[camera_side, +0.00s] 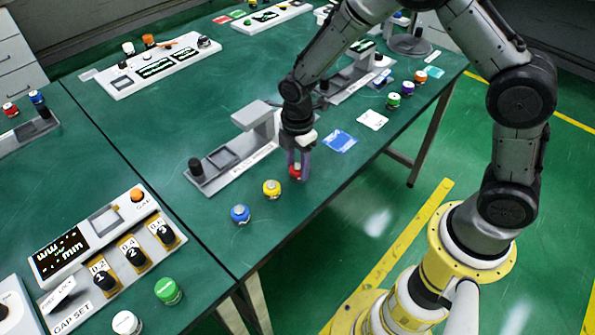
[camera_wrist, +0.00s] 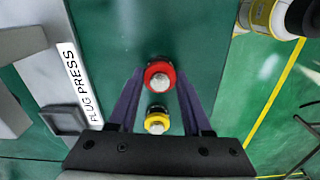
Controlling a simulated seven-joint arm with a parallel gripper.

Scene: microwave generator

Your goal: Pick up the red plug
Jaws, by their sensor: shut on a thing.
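The red plug (camera_wrist: 160,76) is a red ring with a pale metal top. In the wrist view it sits between the fingertips of my gripper (camera_wrist: 159,83), which are shut on it from both sides. In the side view the red plug (camera_side: 295,171) shows low between the fingers of my gripper (camera_side: 298,168), at or just above the green table; I cannot tell whether it touches the table. A yellow plug (camera_side: 271,188) stands close beside it, and it also shows in the wrist view (camera_wrist: 157,121).
A blue plug (camera_side: 240,214) stands beyond the yellow one. The grey plug press (camera_side: 235,160) stands left of my gripper. A blue card (camera_side: 340,141) and a white card (camera_side: 372,120) lie to the right. The table's front edge is close.

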